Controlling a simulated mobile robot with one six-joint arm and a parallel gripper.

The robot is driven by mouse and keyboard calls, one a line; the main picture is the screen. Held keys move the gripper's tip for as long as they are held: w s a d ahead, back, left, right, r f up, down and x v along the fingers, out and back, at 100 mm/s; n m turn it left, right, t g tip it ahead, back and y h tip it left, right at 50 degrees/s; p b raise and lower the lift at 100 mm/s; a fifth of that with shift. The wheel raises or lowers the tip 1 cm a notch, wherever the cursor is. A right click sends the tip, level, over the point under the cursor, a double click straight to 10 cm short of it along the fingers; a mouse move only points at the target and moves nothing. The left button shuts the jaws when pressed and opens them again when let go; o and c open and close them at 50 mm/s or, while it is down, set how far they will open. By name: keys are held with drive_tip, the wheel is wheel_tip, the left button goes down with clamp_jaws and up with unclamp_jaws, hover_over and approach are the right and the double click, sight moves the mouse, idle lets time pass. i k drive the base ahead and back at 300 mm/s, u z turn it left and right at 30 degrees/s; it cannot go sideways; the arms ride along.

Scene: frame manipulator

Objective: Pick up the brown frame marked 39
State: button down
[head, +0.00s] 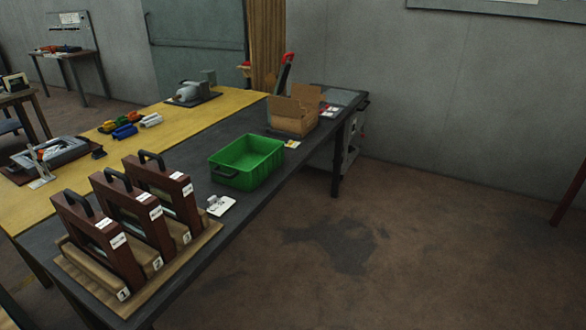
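Three brown frames with black top handles stand side by side, upright and slightly tilted, in a wooden rack (203,240) on the near end of the dark table. The left frame (126,265) is by the number 1, the middle frame (160,236) by 2, and the right frame (190,212) by 3. Each carries small white labels on its edge; the print is too small to read, so I cannot tell which is marked 39. The frames partly overlap one another. My gripper is not in view.
A green bin (246,162) stands behind the rack, with a white tag (220,206) between them. A cardboard box (293,110) is farther back. Tools and colored items lie on the yellow tabletop (182,128). The brown floor (430,230) to the right is clear.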

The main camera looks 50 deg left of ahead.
sight(139, 214)
drive_tip(key=i, duration=0.55)
drive_tip(key=u, duration=3.5)
drive_tip(key=i, duration=0.95)
drive_tip(key=u, duration=2.25)
